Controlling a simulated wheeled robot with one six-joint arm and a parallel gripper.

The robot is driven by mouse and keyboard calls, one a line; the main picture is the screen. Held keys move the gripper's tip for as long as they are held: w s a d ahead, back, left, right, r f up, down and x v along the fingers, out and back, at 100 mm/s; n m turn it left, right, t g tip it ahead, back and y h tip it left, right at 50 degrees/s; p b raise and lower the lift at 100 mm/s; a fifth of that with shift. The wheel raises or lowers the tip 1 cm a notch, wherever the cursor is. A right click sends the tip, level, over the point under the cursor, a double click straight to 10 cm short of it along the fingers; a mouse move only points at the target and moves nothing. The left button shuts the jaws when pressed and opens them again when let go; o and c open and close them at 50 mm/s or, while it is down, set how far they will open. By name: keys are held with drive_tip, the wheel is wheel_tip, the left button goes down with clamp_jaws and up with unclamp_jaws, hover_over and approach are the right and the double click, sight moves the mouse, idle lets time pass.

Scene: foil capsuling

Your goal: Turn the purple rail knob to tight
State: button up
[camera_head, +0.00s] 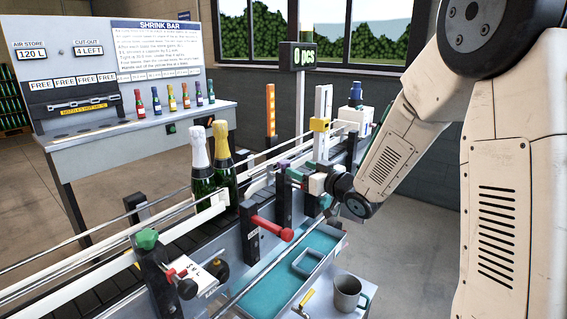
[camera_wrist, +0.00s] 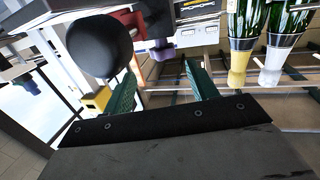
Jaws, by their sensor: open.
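The purple rail knob (camera_head: 284,164) shows small in the head view, on a dark post beside the conveyor, partly hidden by my gripper. In the wrist view a purple knob (camera_wrist: 167,50) lies just beyond and between the tips of the green fingers, with a gap to each. My gripper (camera_head: 297,176) is open and empty beside the post. In the wrist view its two green fingers (camera_wrist: 160,74) stand apart. I cannot tell the knob's tightness from its look.
A round black part (camera_wrist: 100,45) is close to one finger. Two bottles, white-topped (camera_head: 199,150) and gold-topped (camera_head: 222,148), stand on the conveyor. A red handle (camera_head: 272,228), a green knob (camera_head: 146,238), a teal tray (camera_head: 335,238) and a grey mug (camera_head: 348,292) are nearer.

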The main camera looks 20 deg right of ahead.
sight(289, 164)
drive_tip(key=shift+w+a+y, duration=0.35)
drive_tip(key=shift+w+y, duration=0.05)
drive_tip(key=x, duration=0.7)
drive_tip(key=c, duration=1)
